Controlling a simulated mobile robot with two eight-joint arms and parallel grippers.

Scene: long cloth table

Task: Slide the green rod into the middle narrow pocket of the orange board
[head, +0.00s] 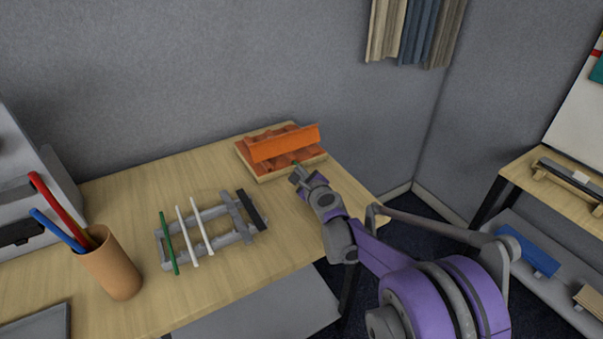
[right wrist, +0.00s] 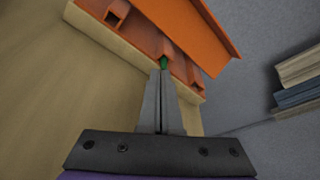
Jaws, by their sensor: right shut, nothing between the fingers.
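The orange board (head: 285,143) lies on a wooden base at the table's far right corner, with a raised orange panel over it. In the right wrist view its front edge (right wrist: 118,35) shows several pocket openings. A green rod end (right wrist: 163,62) shows at the middle visible opening, just beyond my fingertips; most of that rod is hidden. My right gripper (right wrist: 163,76) is shut and empty, its tips at or very near the green end; I cannot tell if they touch. It also shows in the head view (head: 297,172). Another green rod (head: 169,242) lies on the grey rack. My left gripper is out of view.
The grey rack (head: 243,233) also carries two white rods (head: 202,227) and a black bar (head: 252,210). A brown cup (head: 112,272) with red and blue sticks stands at the left. Bare table lies between rack and board. A wall is behind.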

